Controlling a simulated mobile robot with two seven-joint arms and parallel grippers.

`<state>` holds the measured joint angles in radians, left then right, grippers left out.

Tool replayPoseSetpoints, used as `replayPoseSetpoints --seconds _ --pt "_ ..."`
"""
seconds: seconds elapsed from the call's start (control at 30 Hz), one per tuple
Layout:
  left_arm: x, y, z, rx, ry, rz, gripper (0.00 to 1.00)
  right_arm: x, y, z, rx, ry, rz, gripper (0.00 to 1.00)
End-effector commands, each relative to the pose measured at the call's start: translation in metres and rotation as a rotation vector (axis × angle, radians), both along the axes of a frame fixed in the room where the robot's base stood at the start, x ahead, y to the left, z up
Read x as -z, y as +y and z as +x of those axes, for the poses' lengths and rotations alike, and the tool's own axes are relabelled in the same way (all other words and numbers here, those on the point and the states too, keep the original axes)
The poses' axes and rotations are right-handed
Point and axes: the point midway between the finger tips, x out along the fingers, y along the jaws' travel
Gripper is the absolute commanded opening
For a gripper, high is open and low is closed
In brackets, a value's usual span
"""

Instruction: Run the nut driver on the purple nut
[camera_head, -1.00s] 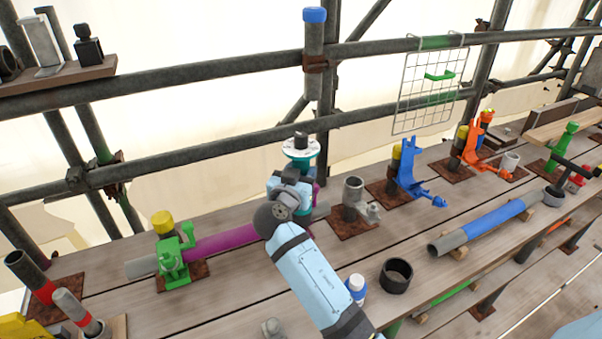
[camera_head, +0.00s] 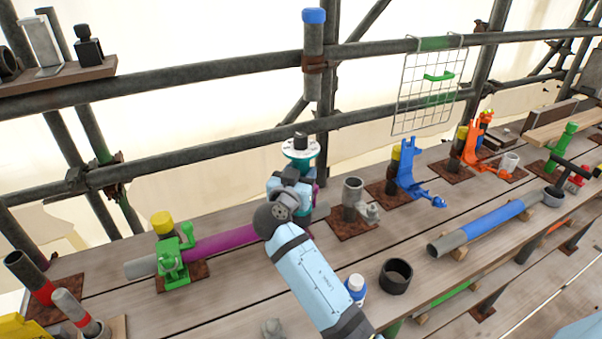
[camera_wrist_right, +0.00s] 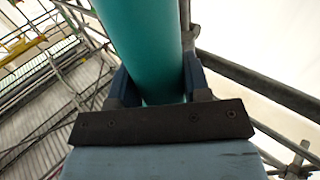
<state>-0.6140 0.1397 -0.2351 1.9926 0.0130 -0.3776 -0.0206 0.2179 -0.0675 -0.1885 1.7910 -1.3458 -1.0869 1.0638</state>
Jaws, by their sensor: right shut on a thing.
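The nut driver (camera_head: 301,152) has a teal body and a pale marked disc with a dark knob on top. It stands roughly upright in the head view. My right gripper (camera_head: 291,180) is shut around its body, and the teal cylinder (camera_wrist_right: 150,40) fills the space between the fingers in the right wrist view. A little purple (camera_head: 316,194) shows just right of my gripper; it may be the purple nut or its fitting. The driver's lower end is hidden behind my wrist, so contact with the nut cannot be seen. My left gripper is not in view.
A grey fitting (camera_head: 353,200) and a blue clamp (camera_head: 410,178) stand to the right. A white bottle (camera_head: 355,288) and black ring (camera_head: 396,275) are near my forearm.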

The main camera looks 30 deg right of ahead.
Motion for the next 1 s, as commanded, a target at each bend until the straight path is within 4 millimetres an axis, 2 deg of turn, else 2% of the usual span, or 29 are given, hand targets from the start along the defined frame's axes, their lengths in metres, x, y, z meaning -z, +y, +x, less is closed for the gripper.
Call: replayPoseSetpoints --seconds 0.03,0.43,1.0 --pt "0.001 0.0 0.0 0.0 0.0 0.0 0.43 0.006 0.001 0.0 -0.001 0.01 0.003 0.13" --pt "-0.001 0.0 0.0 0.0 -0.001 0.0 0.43 0.004 0.001 0.0 -0.001 0.011 0.005 0.13" --pt "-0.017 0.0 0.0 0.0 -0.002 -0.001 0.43 -0.042 0.0 0.0 0.0 0.001 0.001 0.13"
